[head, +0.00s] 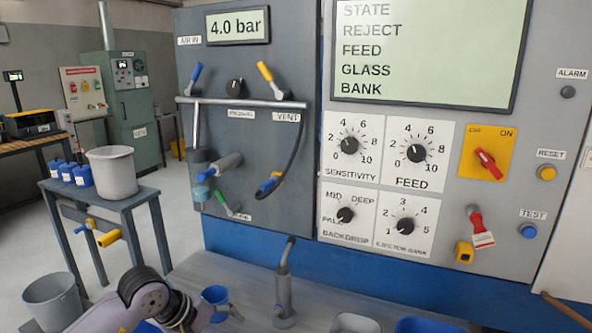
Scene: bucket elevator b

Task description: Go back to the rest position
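Part of my own arm (150,297) shows at the bottom left, a grey link with black ringed joints, low in front of the bench. No fingertips of either gripper can be made out; the arm runs out of the bottom edge. The right arm is not seen. In front of me is a grey control panel (448,150) with a screen, knobs and a red rotary switch (487,164) on a yellow plate. To its left is an air panel (215,130) reading 4.0 bar, with levers and a hose.
A side table (140,195) at left holds a grey bucket (112,173) and blue pots. Another bucket (52,300) stands lower left. Open floor lies left.

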